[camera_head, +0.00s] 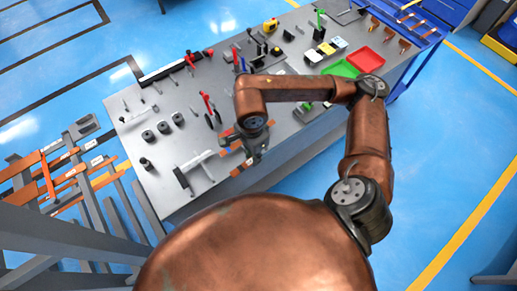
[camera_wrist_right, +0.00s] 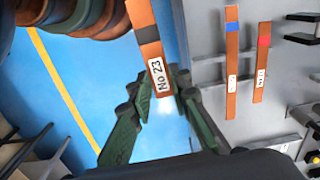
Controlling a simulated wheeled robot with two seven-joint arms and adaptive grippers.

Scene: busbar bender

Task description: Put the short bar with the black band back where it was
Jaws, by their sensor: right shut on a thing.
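The short copper bar with the black band (camera_wrist_right: 149,37) carries a white label reading No 23. My right gripper (camera_wrist_right: 162,88) is shut on its labelled end, and the bar sticks out beyond the fingertips. In the head view my right gripper (camera_head: 256,156) is over the near edge of the grey table, with the bar (camera_head: 240,169) beside it. A bar with a blue band (camera_wrist_right: 232,60) and a bar with a red band (camera_wrist_right: 262,62) lie parallel on the grey table side, apart from the held bar. My left gripper is not in view.
The grey table (camera_head: 285,135) holds several tools, black cylinders (camera_head: 163,127), a green tray (camera_head: 341,69) and a red tray (camera_head: 365,60). A rack of long bars (camera_head: 75,175) stands at the left. Blue floor (camera_wrist_right: 75,60) lies below the held bar in the wrist view.

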